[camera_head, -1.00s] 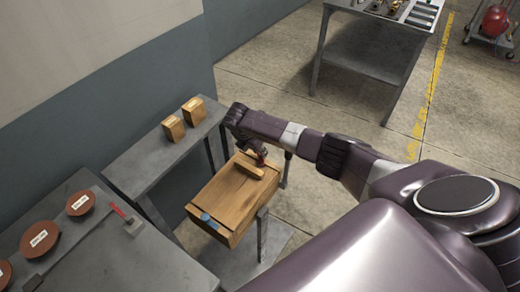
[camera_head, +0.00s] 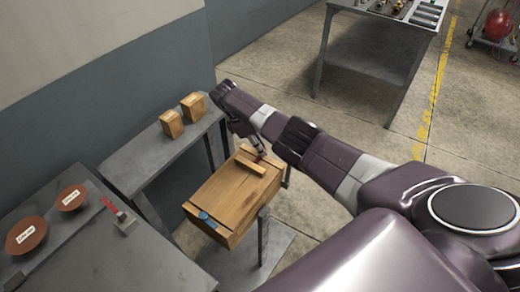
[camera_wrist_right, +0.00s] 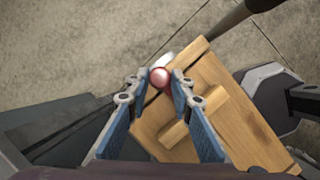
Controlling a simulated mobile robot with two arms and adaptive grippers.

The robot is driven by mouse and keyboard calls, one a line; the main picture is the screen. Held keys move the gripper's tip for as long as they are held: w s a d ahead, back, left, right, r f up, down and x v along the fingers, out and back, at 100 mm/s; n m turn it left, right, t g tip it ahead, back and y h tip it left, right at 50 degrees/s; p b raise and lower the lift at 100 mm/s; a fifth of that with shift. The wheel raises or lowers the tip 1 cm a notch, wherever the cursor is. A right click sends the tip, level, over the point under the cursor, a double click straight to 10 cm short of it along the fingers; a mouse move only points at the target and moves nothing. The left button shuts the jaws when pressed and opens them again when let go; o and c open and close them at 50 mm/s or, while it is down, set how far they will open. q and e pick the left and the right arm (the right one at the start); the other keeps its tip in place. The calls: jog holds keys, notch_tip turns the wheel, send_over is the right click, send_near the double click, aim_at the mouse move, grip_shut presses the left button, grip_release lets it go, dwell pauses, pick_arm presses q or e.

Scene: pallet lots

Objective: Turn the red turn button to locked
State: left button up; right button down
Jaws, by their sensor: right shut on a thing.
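A wooden box (camera_head: 232,198) with a raised wooden bar (camera_head: 251,166) across its lid stands on a metal stand. The red turn button (camera_wrist_right: 159,77) shows in the wrist view as a round red knob at the box's far edge, between my fingertips. A pale piece beside it reaches outward. My right gripper (camera_wrist_right: 157,80) is shut on the red turn button. In the head view the right gripper (camera_head: 258,153) comes down at the box's back edge and largely hides the button. A blue button (camera_head: 205,216) sits at the box's near end. My left gripper is out of view.
A grey worktable (camera_head: 370,60) stands at the back; the floor between is clear.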

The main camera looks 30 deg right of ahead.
jog(key=shift+d+m, duration=0.1)
jog(key=shift+m, duration=0.2)
jog(key=c, duration=1.7)
grip_release()
jog(key=v, duration=1.2)
